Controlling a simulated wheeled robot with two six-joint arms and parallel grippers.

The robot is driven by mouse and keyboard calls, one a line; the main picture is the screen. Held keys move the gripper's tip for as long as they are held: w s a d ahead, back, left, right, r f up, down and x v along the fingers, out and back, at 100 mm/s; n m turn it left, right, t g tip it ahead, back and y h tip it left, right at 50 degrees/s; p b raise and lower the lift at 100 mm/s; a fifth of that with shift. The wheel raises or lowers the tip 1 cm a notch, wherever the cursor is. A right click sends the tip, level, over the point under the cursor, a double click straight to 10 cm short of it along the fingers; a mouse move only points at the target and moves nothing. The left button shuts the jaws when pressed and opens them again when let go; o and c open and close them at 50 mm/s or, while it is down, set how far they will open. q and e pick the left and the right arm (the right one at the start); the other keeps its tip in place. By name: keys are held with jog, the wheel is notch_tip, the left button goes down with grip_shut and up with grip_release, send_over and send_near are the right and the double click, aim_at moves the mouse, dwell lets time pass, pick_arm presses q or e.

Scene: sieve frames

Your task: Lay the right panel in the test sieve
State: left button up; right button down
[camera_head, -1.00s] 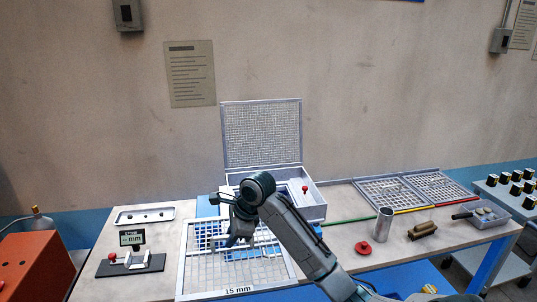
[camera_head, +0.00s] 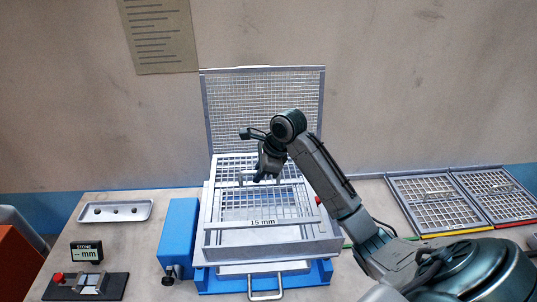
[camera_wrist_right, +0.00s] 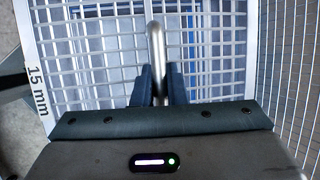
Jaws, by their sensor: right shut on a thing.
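The right panel (camera_head: 262,223) is a white-framed grid marked "15 mm". It lies over the open top of the test sieve (camera_head: 275,250), a grey box with its mesh lid (camera_head: 263,110) standing up behind. I cannot tell whether the panel touches the sieve's inside or hangs just above it. My right gripper (camera_head: 258,177) is above the panel's middle. In the right wrist view, its fingers (camera_wrist_right: 158,88) are shut on the panel's metal bar handle, with the panel's white label edge (camera_wrist_right: 36,95) at left. My left gripper is out of view.
The sieve stands on a blue base (camera_head: 206,281) with a metal handle (camera_head: 265,292) in front. A blue block (camera_head: 178,235) is close at left. A stone gauge (camera_head: 87,284) and tray (camera_head: 116,211) are further left. Two grid panels (camera_head: 435,203) lie at right.

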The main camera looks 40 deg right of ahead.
jog(key=shift+w+d+r, duration=0.15)
jog(key=shift+d, duration=0.05)
jog(key=shift+s+a+r, duration=0.25)
jog(key=shift+a+r, duration=0.05)
jog(key=shift+a, duration=0.05)
jog(key=shift+f, duration=1.4)
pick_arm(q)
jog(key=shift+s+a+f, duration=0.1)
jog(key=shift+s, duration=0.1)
pick_arm(e)
notch_tip(320, 180, down, 10)
jog(key=shift+r, duration=0.15)
